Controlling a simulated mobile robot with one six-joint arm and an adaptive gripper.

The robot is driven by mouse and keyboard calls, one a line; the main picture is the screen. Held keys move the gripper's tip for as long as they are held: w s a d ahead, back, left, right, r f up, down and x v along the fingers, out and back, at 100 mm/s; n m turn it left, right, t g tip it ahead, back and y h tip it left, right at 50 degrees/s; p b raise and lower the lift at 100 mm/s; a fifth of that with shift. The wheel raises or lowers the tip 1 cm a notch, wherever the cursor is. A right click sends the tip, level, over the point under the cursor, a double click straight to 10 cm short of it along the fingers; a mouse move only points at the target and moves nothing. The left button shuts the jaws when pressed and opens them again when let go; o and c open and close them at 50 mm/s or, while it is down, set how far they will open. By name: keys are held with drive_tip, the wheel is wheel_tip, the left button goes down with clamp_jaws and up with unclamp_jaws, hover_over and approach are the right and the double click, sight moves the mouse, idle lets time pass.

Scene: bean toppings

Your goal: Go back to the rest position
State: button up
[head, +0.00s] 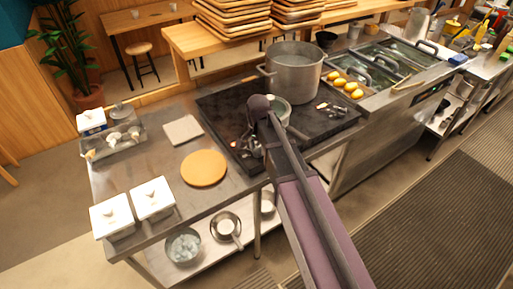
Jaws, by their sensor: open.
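My arm reaches up from the bottom of the head view over the counter. My gripper (248,147) hangs at its far end, low over the left part of the black stove top (222,108). It is small and partly hidden by my arm; it looks open, with nothing visible in it. A large steel pot (293,75) stands on the stove behind my arm's end.
A round orange board (203,168), a grey square plate (183,130) and two white lidded containers (111,216) (152,198) sit on the left counter. Yellow items (346,85) lie in a tray right of the pot. Pans and bowls fill the lower shelf (200,262). Floor is clear at right.

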drive_tip(key=shift+w+r, duration=0.1)
drive_tip(key=shift+d+r+p, duration=0.15)
drive_tip(key=shift+r+p, duration=0.45)
drive_tip(key=shift+p, duration=0.1)
drive_tip(key=shift+s+r+g+p, duration=0.3)
drive_tip(key=shift+r+p, duration=0.1)
drive_tip(key=shift+r, duration=0.05)
drive_tip(key=shift+s, duration=0.25)
drive_tip(key=s+d+f+n+b, duration=0.1)
drive_tip(key=s+d+n, duration=0.2)
drive_tip(key=s+d, duration=0.3)
drive_tip(key=s+d+f+n+b, duration=0.1)
drive_tip(key=s+d+n, duration=0.2)
drive_tip(key=d, duration=0.9)
drive_tip(key=s, duration=0.3)
drive_tip(key=shift+s+f+n, duration=0.15)
drive_tip(key=shift+s+n, duration=0.15)
drive_tip(key=shift+n, duration=0.1)
